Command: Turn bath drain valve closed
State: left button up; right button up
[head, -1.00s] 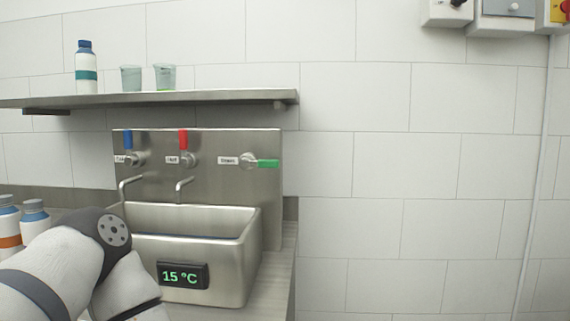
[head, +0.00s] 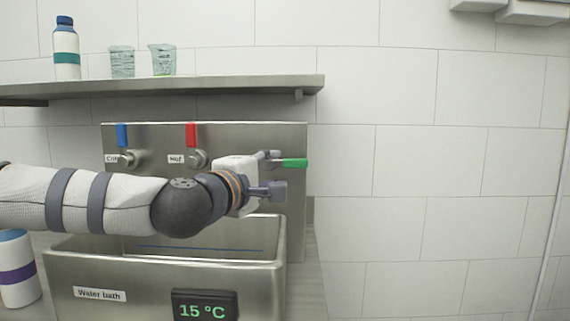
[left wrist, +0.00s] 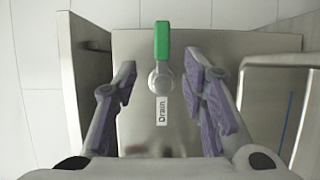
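The drain valve has a green handle (head: 292,163) that points sideways to the right on the steel back panel. In the left wrist view the green handle (left wrist: 162,42) points to the top of the picture, above a round hub and a "Drain" label (left wrist: 162,110). My left gripper (head: 277,173) is in front of the drain valve in the head view and hides its hub and label. In the left wrist view its fingers (left wrist: 162,68) are spread to either side of the valve, with visible gaps to the handle. My right gripper is out of view.
A blue-handled valve (head: 122,136) and a red-handled valve (head: 191,136) stand to the left on the panel. Below is the steel water bath (head: 120,270) with a 15 °C display (head: 204,307). A shelf (head: 200,88) with a bottle and two beakers runs above.

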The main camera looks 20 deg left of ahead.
aim_at(294, 165)
pick_arm(q)
jog(key=w, duration=0.3)
jog(key=w+d+b, duration=0.1)
jog(key=w, duration=0.6)
jog(key=shift+w+d+f, duration=0.25)
jog(key=shift+d, duration=0.15)
jog(key=shift+w+r, duration=0.1)
jog(key=shift+w, duration=0.05)
grip_shut()
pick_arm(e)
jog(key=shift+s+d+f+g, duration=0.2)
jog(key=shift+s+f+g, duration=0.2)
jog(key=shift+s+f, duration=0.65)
